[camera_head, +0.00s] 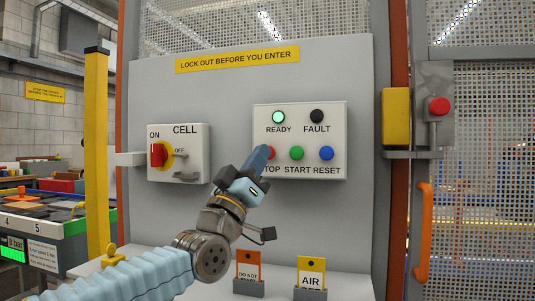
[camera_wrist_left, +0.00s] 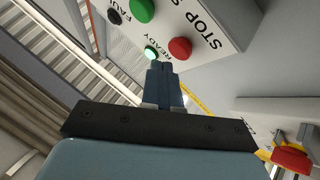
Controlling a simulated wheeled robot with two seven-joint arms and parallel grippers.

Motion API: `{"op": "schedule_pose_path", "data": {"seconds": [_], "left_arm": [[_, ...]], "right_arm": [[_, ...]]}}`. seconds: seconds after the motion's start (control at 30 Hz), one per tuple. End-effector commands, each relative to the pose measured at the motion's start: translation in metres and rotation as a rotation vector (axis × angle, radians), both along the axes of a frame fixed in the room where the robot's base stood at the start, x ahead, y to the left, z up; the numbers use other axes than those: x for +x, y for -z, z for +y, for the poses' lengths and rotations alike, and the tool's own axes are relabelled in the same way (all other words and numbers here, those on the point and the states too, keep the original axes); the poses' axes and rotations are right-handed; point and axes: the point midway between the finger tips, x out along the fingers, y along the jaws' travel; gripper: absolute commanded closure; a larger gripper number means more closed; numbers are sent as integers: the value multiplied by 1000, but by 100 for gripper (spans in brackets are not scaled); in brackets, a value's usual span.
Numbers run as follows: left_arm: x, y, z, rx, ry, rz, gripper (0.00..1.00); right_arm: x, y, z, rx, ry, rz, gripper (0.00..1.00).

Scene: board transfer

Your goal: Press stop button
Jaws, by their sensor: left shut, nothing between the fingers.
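The control panel (camera_head: 335,165) is a light grey box with a row of red, green and blue buttons. The red stop button (camera_head: 272,153) is partly hidden behind my left gripper (camera_head: 263,153), and so is the first letter of its STOP label. In the left wrist view the red stop button (camera_wrist_left: 180,48) shows whole, just beyond and right of my left gripper's fingertips (camera_wrist_left: 164,68). The fingers are together with nothing between them. I cannot tell any contact with the panel. My right gripper is not in view.
On the panel, the READY lamp (camera_head: 278,117) glows green and the FAULT lamp (camera_head: 317,116) is dark. The green START button (camera_head: 296,153) and blue RESET button (camera_head: 326,153) are to the right. A CELL switch box (camera_head: 190,140) with a red knob stands left. Tag holders (camera_head: 249,289) sit below.

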Motion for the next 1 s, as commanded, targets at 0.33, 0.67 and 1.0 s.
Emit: {"op": "schedule_pose_path", "data": {"seconds": [0.33,0.67,1.0], "left_arm": [[0,0,0,0,0,0,100],[5,0,-2,0,1,1,100],[8,0,-3,0,0,0,100]], "right_arm": [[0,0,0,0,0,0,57],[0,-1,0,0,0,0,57],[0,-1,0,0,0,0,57]]}}
